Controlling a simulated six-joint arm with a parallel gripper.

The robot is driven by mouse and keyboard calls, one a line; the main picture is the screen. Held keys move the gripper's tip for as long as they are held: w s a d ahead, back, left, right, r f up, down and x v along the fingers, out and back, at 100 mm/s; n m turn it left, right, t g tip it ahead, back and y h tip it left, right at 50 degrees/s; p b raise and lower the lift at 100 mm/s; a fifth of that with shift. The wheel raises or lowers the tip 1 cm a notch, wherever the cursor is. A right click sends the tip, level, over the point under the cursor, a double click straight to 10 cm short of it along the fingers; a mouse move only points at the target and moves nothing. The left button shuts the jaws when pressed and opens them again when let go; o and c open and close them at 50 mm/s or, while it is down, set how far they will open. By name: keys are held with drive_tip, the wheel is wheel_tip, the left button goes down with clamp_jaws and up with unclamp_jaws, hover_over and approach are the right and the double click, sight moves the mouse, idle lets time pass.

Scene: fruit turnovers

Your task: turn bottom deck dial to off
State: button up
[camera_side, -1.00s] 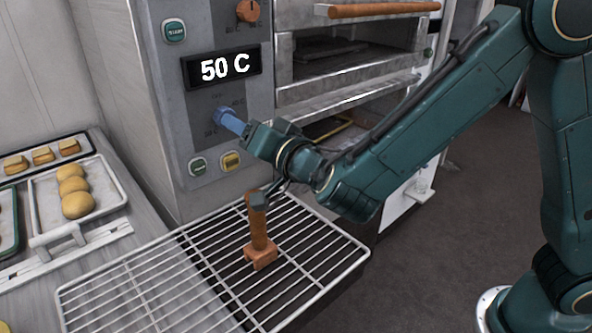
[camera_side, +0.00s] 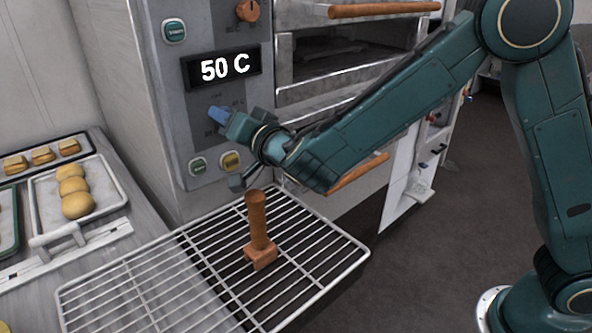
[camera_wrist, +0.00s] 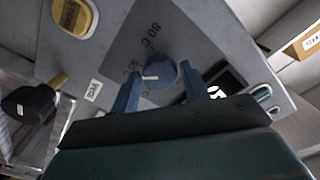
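The bottom deck dial (camera_wrist: 160,73) is a round blue-grey knob with a white pointer mark, seen in the wrist view on a dark label plate. The mark points left in that picture; an "80 C" label is printed above it and another label lies at lower left. My gripper (camera_wrist: 161,67) is open, with one blue finger on each side of the dial and narrow gaps seeming to show. In the side view my gripper (camera_side: 216,117) is at the control panel (camera_side: 185,95) and hides the dial. The display (camera_side: 222,67) reads 50 C.
An orange dial (camera_side: 248,11) and a green button (camera_side: 174,31) sit above the display. A yellow button (camera_side: 231,160) and green button (camera_side: 198,166) sit below my gripper. A brown tool (camera_side: 258,230) stands on the wire rack (camera_side: 150,285). Bread trays (camera_side: 108,178) lie left.

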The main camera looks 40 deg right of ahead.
drive_tip(key=c, duration=0.6)
drive_tip(key=shift+n, duration=0.8)
drive_tip(key=o, duration=1)
drive_tip(key=s, duration=1.4)
